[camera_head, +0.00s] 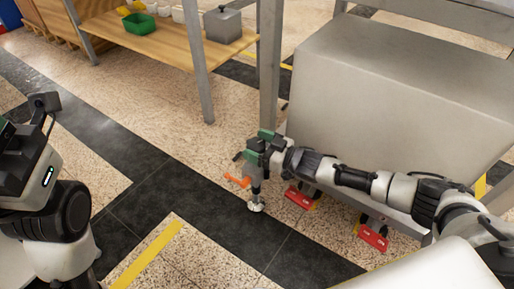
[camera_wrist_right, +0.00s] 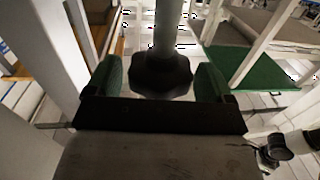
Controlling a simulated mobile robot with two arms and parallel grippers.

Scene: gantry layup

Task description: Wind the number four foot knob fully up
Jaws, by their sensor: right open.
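The foot knob is a dark, lobed knob (camera_wrist_right: 162,76) on a grey stem in the right wrist view. My right gripper (camera_wrist_right: 161,82) is open, with one green finger on each side of the knob. I cannot tell whether the fingers touch it. In the head view my right gripper (camera_head: 260,147) is at the leg above an orange lever (camera_head: 237,181) and a pale foot (camera_head: 255,205) on the floor. The gripper hides the knob there, and no number is readable. My left arm is at the left edge; its fingers are not clear.
A large grey box-like body (camera_head: 395,95) stands behind my right arm. Red pedal-like parts (camera_head: 372,237) are low beneath it. A wooden bench (camera_head: 165,48) with a green bin (camera_head: 139,24) and a grey box (camera_head: 222,24) is at the back. The floor at centre left is clear.

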